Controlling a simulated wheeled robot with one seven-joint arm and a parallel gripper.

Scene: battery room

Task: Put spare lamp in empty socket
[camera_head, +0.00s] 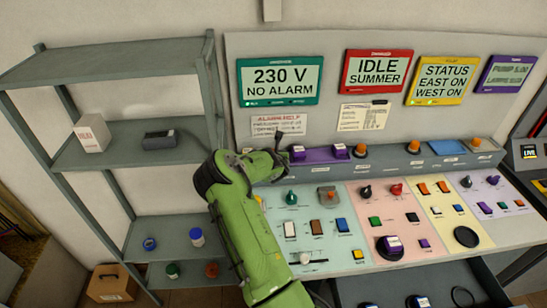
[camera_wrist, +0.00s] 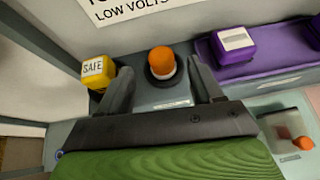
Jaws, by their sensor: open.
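An orange lamp (camera_wrist: 161,61) stands upright in a dark round base on the grey ledge in the wrist view. My gripper (camera_wrist: 160,78) is open, with one finger on each side of the lamp; I cannot tell whether either finger touches it. In the head view my gripper (camera_head: 268,150) is at the ledge's left end, and my green arm hides the lamp there. Other orange lamps stand along the ledge: one right of the purple tray (camera_head: 360,150), one mid-ledge (camera_head: 414,145), one at the right (camera_head: 476,142). I cannot make out an empty socket.
A yellow block marked SAFE (camera_wrist: 97,71) sits close left of my gripper. A purple tray (camera_wrist: 231,70) with purple blocks lies close right. The sloping console (camera_head: 345,225) holds many switches and knobs. A grey shelf (camera_head: 110,145) stands at the left.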

